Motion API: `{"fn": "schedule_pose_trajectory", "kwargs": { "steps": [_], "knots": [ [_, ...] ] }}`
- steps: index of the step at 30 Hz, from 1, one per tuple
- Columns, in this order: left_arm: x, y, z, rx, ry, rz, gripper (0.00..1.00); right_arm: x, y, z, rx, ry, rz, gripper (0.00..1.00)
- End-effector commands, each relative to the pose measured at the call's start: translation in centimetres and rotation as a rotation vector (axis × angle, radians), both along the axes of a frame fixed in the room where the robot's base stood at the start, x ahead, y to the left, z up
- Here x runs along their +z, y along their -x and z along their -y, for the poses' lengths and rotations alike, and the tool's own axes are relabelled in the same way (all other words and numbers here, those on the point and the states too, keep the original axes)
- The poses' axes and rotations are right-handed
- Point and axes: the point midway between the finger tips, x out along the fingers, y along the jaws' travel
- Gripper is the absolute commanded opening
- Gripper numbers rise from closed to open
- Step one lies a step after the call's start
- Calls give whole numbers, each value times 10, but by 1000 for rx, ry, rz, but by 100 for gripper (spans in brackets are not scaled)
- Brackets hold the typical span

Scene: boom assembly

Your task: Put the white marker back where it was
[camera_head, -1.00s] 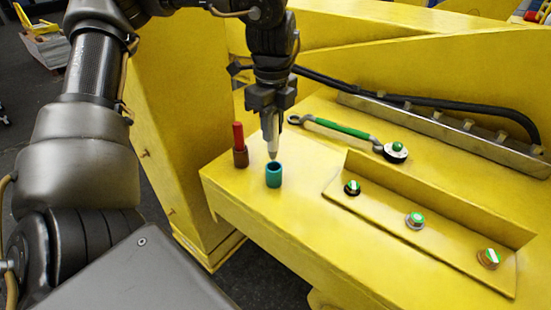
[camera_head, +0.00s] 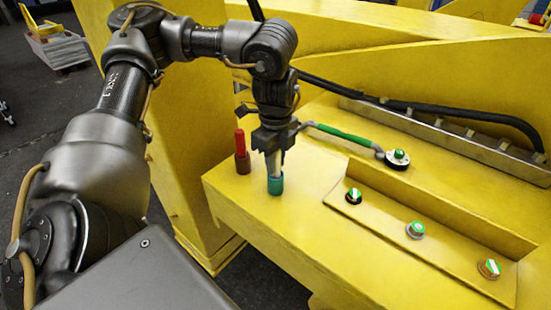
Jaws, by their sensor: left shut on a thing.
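My left gripper (camera_head: 271,142) points down over the teal cup (camera_head: 275,187) near the front left corner of the yellow ledge. It is shut on the white marker (camera_head: 274,163), a pale upright stick below the jaws. The marker's lower end is at the cup's mouth and seems to be inside it; how deep is hidden. The teal cup stands upright. My right gripper is out of view.
A red marker stands in a brown cup (camera_head: 243,163) just left of the teal cup.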

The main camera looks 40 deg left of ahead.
Motion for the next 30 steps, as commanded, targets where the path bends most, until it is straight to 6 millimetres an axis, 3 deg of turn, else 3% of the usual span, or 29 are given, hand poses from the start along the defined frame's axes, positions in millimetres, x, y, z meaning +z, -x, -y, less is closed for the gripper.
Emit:
{"fn": "schedule_pose_trajectory", "kwargs": {
  "steps": [7, 8, 12, 24, 30],
  "knots": [
    [-5, 0, 0, 0, 0, -1, 0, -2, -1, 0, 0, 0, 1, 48],
    [-4, 0, 0, 0, 0, 0, 27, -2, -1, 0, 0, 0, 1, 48],
    [-4, 0, 0, 0, 0, 0, 45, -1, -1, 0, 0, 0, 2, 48],
    [4, -1, 0, -1, -1, 3, 45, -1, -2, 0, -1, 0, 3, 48],
    [33, -1, 0, -1, -2, 7, 45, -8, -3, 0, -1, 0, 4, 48]
  ]
}}
